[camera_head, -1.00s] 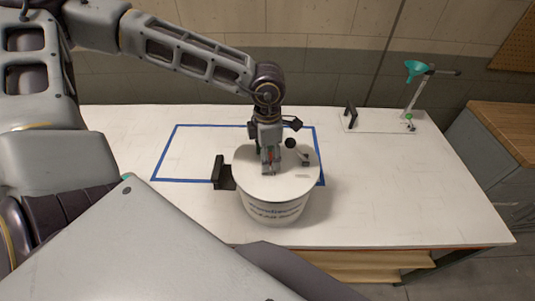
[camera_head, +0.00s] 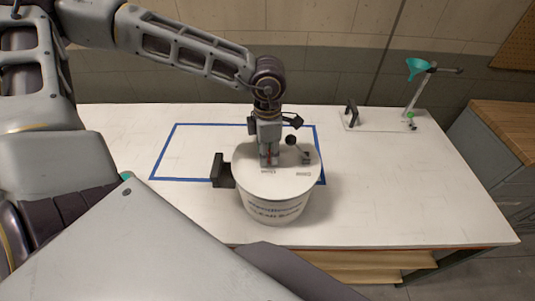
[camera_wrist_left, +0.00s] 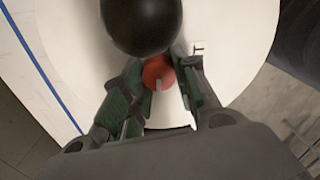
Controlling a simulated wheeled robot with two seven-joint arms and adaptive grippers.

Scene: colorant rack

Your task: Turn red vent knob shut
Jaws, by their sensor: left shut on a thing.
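The red vent knob (camera_wrist_left: 158,74) sits on the white lid (camera_wrist_left: 60,50) of a round drum. In the left wrist view it lies between the two fingers of my left gripper (camera_wrist_left: 160,90). In the head view my left gripper (camera_head: 269,157) points straight down onto the lid, shut on the knob, and only a sliver of red shows between the fingers. The white drum (camera_head: 277,208) stands upright on the table with dark lettering on its front. Small lettering shows on the lid near the gripper. My right gripper is not in view.
A black ball (camera_head: 291,140) stands close beside the gripper, with a small dark fitting (camera_head: 306,157) on the lid. A black bracket (camera_head: 220,170) is at the drum's left. A teal funnel (camera_head: 417,67) on a stand is at the back right. The white table (camera_head: 400,190) is clear at right.

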